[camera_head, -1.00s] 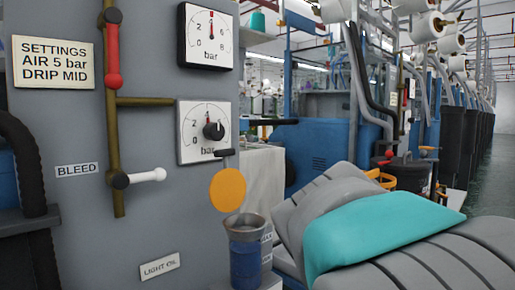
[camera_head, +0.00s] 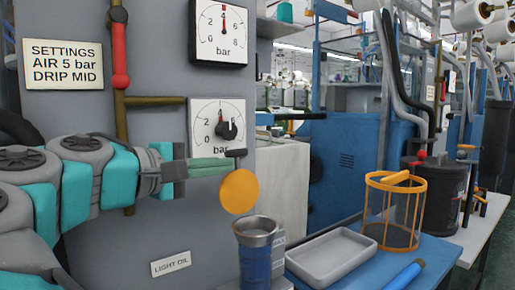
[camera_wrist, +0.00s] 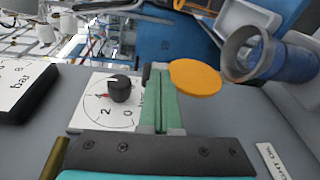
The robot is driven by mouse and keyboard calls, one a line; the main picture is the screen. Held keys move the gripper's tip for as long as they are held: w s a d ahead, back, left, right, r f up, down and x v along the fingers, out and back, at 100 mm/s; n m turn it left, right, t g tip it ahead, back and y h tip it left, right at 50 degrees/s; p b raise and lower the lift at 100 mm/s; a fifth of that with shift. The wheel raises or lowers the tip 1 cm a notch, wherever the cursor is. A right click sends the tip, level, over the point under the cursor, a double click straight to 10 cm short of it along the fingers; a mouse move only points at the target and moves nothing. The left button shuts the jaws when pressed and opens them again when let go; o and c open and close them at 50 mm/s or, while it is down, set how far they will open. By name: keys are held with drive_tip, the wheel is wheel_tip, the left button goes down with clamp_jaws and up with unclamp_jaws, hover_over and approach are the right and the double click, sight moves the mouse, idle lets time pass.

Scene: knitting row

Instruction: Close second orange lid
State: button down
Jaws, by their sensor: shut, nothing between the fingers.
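One round orange lid (camera_head: 239,191) stands upright, its flat face toward the head camera, above and behind the mouth of a blue oil cup (camera_head: 255,256) with a metal rim. The lid looks open. My gripper (camera_head: 226,166) reaches in from the left, its green fingers shut and empty. The fingertips are just at the lid's upper left edge; I cannot tell whether they touch it. In the wrist view the shut fingers (camera_wrist: 158,75) point at the lid's left side, with the lid (camera_wrist: 195,78) just right of the tips and the cup (camera_wrist: 262,55) beyond it.
A pressure gauge with a black knob (camera_head: 226,130) is close above my fingers. A grey panel stands behind my arm. A grey tray (camera_head: 331,279), an orange cage basket (camera_head: 371,205) and a blue cylinder (camera_head: 405,275) are on the blue bench at right.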

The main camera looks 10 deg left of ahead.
drive_tip(key=s+a+r+n+t+y, duration=0.1)
drive_tip(key=s+a+r+t, duration=0.1)
drive_tip(key=s+a, duration=0.35)
drive_tip(key=x, duration=1)
drive_tip(key=shift+w+a+f, duration=0.25)
drive_tip(key=shift+a+f, duration=0.05)
drive_tip(key=shift+a, duration=0.1)
drive_tip(key=shift+s+d, duration=0.1)
drive_tip(key=shift+d, duration=0.05)
